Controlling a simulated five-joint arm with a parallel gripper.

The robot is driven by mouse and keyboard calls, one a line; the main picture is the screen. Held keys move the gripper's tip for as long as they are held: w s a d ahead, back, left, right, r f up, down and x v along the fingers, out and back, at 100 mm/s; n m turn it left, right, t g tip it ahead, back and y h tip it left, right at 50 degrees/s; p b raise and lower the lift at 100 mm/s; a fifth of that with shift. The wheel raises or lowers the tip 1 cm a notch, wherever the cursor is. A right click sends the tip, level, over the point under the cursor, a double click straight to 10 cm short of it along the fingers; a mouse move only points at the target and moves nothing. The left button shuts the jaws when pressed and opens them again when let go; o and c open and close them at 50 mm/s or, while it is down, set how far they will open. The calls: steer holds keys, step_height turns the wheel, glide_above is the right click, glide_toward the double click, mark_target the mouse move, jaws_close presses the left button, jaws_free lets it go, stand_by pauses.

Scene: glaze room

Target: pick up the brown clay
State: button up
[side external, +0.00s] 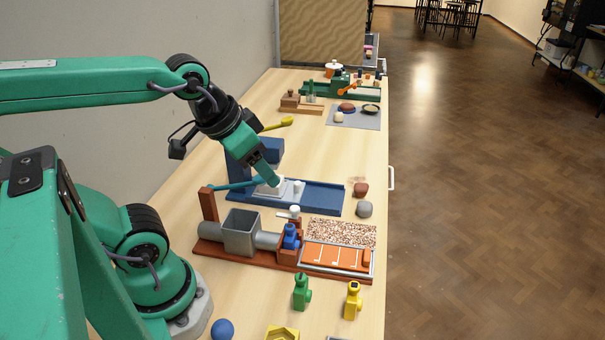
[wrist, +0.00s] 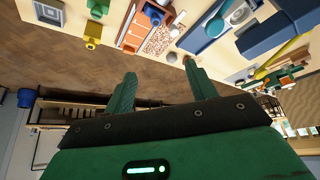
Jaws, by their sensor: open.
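The brown clay (side external: 361,189) is a small reddish-brown lump on the wooden table, near its right edge in the side external view, just beyond a grey lump (side external: 364,209). My gripper (side external: 275,181) is to the left of it, appearing over a white block on the blue tray, with a clear gap to the clay. In the wrist view my gripper (wrist: 160,78) is open, its two green fingers apart with nothing between them.
A blue tray (side external: 325,200) lies between my gripper and the clay. Nearer stands a brown-based press with a grey hopper (side external: 241,232) and orange slab. Green (side external: 301,292) and yellow (side external: 352,301) figures stand closer.

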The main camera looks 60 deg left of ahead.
steer(key=shift+w+r, duration=0.1)
steer(key=n+g, duration=0.6)
steer(key=n, duration=2.1)
glide_above(362, 190)
steer(key=f, duration=1.6)
steer(key=shift+s+f, duration=0.2)
steer(key=shift+s, duration=0.05)
steer(key=shift+w+f, duration=0.15)
steer(key=shift+f, duration=0.1)
steer(key=shift+f, duration=0.15)
steer(key=shift+f, duration=1.2)
